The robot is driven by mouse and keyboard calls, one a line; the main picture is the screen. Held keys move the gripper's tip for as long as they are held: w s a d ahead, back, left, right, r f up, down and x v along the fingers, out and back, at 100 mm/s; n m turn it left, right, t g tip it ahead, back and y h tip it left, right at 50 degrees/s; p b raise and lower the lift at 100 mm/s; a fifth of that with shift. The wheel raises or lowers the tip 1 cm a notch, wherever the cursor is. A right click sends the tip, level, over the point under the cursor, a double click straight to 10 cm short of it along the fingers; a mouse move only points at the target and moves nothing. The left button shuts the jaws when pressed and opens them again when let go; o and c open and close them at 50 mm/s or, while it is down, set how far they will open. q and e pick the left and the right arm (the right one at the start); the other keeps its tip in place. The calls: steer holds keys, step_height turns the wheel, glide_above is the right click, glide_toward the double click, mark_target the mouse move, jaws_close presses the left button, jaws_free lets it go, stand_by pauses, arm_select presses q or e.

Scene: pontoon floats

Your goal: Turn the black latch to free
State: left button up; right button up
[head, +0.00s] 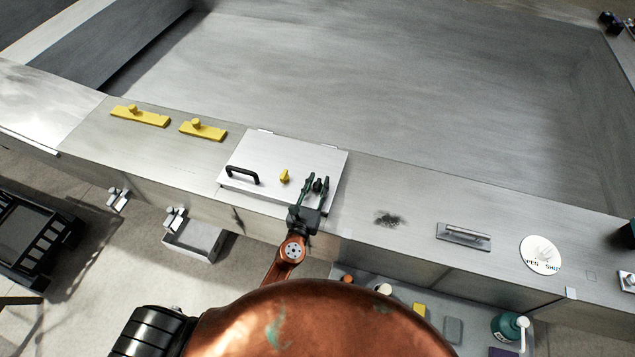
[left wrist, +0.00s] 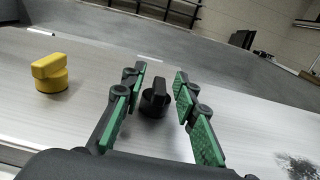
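The black latch (head: 317,185) is a small knob with a raised bar, on the right part of a pale metal lid (head: 262,152). In the left wrist view the black latch (left wrist: 155,98) stands upright, its bar pointing roughly away from the camera. My left gripper (head: 319,179) is open over it; its green-padded fingers (left wrist: 159,80) lie on either side, with a visible gap to the latch on both sides. A yellow latch (head: 285,176) sits to its left on the same lid and also shows in the left wrist view (left wrist: 50,73). My right gripper is out of view.
The lid has a black handle (head: 242,176) at its left. Two yellow floats or blocks with knobs (head: 140,116) lie farther left on the ledge. A trowel-like tool (head: 464,236) and a round white dial plate (head: 541,254) lie right. A dark smudge (head: 388,219) marks clear ledge.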

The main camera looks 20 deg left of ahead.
arm_select(q)
steer(key=shift+c, duration=0.7)
jaws_close()
steer(key=m+h+b, duration=0.2)
steer(key=shift+f+h, duration=0.15)
steer(key=shift+h, duration=0.25)
steer(key=m+g+h+b, duration=0.1)
steer(key=m+h+b, duration=0.1)
steer(key=b, duration=0.3)
steer(key=m+g+h+b, duration=0.2)
steer(key=h+b, duration=0.3)
steer(key=shift+f+m, duration=0.15)
steer(key=shift+m, duration=0.25)
steer(key=shift+r+m+g+h+b, duration=0.25)
steer(key=shift+m+g+h+b, duration=0.25)
steer(key=shift+b, duration=0.55)
steer(key=shift+o, duration=0.7)
jaws_free()
